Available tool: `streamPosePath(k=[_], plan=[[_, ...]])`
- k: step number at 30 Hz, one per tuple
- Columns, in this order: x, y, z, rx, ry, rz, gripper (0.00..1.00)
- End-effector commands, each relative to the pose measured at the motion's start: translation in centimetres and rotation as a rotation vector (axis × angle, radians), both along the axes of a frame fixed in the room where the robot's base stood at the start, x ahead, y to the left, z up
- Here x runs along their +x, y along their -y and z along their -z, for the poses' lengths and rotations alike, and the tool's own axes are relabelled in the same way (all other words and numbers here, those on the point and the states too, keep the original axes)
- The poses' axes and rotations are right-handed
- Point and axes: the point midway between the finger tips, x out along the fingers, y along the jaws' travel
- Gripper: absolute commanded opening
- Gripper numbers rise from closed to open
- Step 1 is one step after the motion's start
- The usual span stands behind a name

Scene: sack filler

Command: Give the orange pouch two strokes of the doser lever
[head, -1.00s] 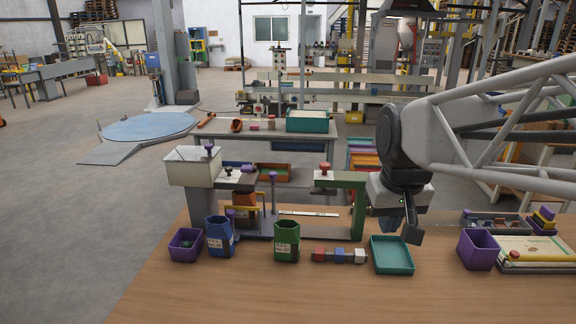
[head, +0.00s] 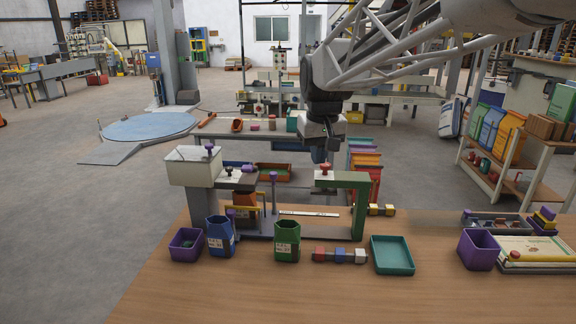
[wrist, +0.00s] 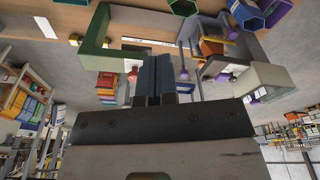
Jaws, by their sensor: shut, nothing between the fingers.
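The orange pouch (head: 243,201) stands in the frame of the doser station, below the pale hopper (head: 190,172) and partly hidden by a yellow bar; the wrist view also shows it (wrist: 210,47). Purple knobs are on the hopper (head: 209,147) and on an upright rod (head: 273,176); I cannot tell for sure which is the doser lever. My gripper (head: 319,156) points down above the station's right part, close to the red knob (head: 325,167) on the green arch in the picture. In the wrist view its fingers (wrist: 165,70) are shut and empty.
The green arch (head: 360,205) stands right of the rod. The table's front is clear.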

Motion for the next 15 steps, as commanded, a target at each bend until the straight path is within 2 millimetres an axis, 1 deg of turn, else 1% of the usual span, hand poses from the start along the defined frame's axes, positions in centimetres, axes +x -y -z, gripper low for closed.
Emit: streamPosePath(k=[1, 3, 11, 15], plan=[[0.9, -0.9, 0.0, -0.001, -0.003, -0.013, 0.00], [2.1, -2.1, 0.0, -0.002, -0.007, -0.029, 0.00], [6.1, -6.7, 0.1, -0.005, -0.018, -0.089, 0.00], [8.2, -9.3, 0.4, -0.008, -0.025, -0.122, 0.00]])
